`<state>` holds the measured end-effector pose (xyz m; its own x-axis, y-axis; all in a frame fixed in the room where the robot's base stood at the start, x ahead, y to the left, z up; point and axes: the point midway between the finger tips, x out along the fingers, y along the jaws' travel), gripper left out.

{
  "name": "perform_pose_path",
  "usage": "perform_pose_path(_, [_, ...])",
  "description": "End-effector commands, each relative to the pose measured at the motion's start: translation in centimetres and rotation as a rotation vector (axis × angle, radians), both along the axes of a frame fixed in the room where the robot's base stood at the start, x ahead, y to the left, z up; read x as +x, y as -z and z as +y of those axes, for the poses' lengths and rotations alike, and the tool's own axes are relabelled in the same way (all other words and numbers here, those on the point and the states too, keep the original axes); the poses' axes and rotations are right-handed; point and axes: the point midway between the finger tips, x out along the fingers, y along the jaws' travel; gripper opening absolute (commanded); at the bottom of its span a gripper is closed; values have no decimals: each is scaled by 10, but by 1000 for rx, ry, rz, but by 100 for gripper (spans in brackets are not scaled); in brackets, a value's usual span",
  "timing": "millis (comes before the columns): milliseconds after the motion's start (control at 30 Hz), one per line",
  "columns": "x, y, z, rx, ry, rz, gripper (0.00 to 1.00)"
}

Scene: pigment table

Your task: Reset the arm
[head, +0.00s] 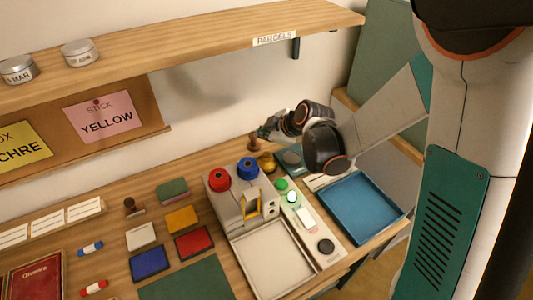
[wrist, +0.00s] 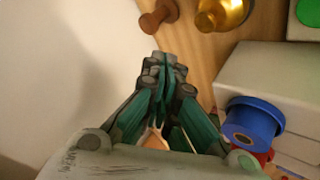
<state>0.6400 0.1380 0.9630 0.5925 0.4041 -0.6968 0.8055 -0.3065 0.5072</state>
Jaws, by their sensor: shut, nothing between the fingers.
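My gripper (head: 264,132) is in the head view near the wall at the back of the table, above a wooden stamp handle and a brass object. In the wrist view my gripper (wrist: 166,62) has its fingers together, shut with nothing between them. My arm reaches in from the right in the head view, above the blue tray. The wooden stamp handle (wrist: 157,17) and the brass object (wrist: 222,12) show beyond the fingertips in the wrist view.
A grey machine with a red knob (head: 219,178) and a blue knob (head: 248,168) stands close to my gripper. A white tray (head: 290,285) lies before it; a blue tray (head: 385,233) is at right. A shelf (head: 190,45) overhangs the back left. Colored pads lie left.

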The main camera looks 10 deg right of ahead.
Motion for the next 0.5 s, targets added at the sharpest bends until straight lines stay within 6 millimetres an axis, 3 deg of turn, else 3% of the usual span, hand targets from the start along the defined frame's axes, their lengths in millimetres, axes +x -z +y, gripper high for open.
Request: perform_pose_path(500, [-3, -5, -2, 5, 15, 8, 0])
